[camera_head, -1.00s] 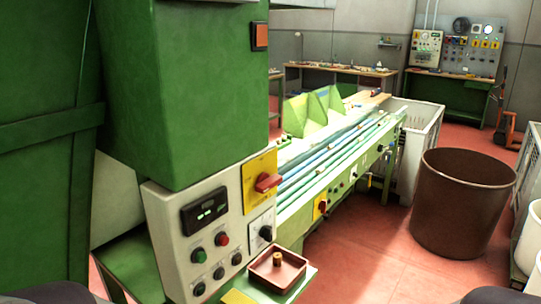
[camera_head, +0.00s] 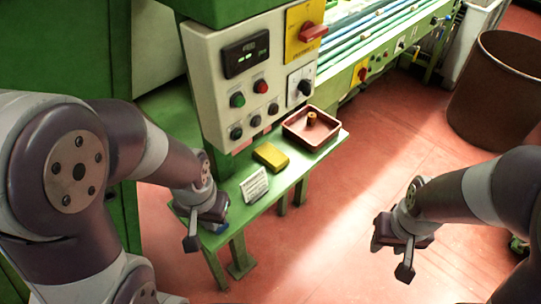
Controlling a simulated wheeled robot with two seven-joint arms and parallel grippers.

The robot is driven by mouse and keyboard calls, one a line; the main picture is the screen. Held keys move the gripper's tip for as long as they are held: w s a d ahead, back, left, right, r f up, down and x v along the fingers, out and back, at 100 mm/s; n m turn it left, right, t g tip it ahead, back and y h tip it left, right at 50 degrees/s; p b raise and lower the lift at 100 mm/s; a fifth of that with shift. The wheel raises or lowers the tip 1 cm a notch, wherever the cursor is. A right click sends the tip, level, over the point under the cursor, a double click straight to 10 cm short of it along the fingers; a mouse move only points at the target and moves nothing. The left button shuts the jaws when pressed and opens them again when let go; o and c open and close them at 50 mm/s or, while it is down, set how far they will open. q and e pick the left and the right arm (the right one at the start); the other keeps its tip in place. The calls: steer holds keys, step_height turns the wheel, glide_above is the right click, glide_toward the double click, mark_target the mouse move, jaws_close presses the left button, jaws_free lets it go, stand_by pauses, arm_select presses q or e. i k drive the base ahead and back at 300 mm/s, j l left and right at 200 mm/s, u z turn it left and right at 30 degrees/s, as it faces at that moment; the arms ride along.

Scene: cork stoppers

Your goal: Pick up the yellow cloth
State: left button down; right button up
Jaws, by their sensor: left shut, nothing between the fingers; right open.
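The yellow cloth (camera_head: 271,156) is a small folded block on the green shelf (camera_head: 285,180) below the control panel. My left gripper (camera_head: 191,241) is shut and empty at the shelf's near left end, left of and nearer than the cloth, apart from it. My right gripper (camera_head: 404,268) is open and empty over the red floor, right of the shelf and well away from the cloth. The cloth is fully in view.
A brown tray (camera_head: 327,141) with a cork stopper (camera_head: 311,119) in it stands behind the cloth on the shelf. The control panel (camera_head: 248,85) rises behind. A brown bin (camera_head: 497,95) is at the right.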

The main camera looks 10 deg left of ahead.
mark_target(272, 157)
steer(key=k, duration=0.65)
steer(key=u, duration=0.45)
steer(key=i+l+u, duration=0.1)
steer(key=u, duration=0.35)
steer(key=l+u, duration=0.2)
steer(key=u, duration=0.25)
steer(key=l+u, duration=0.1)
steer(key=u, duration=0.4)
steer(key=l+u, duration=0.15)
steer(key=u, duration=0.3)
steer(key=k+l, duration=0.1)
steer(key=l, duration=1.85)
steer(key=k+l, duration=0.15)
steer(key=l, duration=1.85)
steer(key=k+l, duration=0.15)
steer(key=l, duration=0.8)
steer(key=u, duration=0.35)
steer(key=j+u, duration=0.15)
steer(key=u, duration=0.15)
steer(key=i+u, duration=0.1)
steer(key=u, duration=0.25)
steer(key=i+j+z, duration=0.15)
steer(key=j+z, duration=0.3)
steer(key=i+j+z, duration=0.15)
steer(key=j+z, duration=0.2)
steer(key=z, duration=0.15)
steer(key=j+z, duration=0.45)
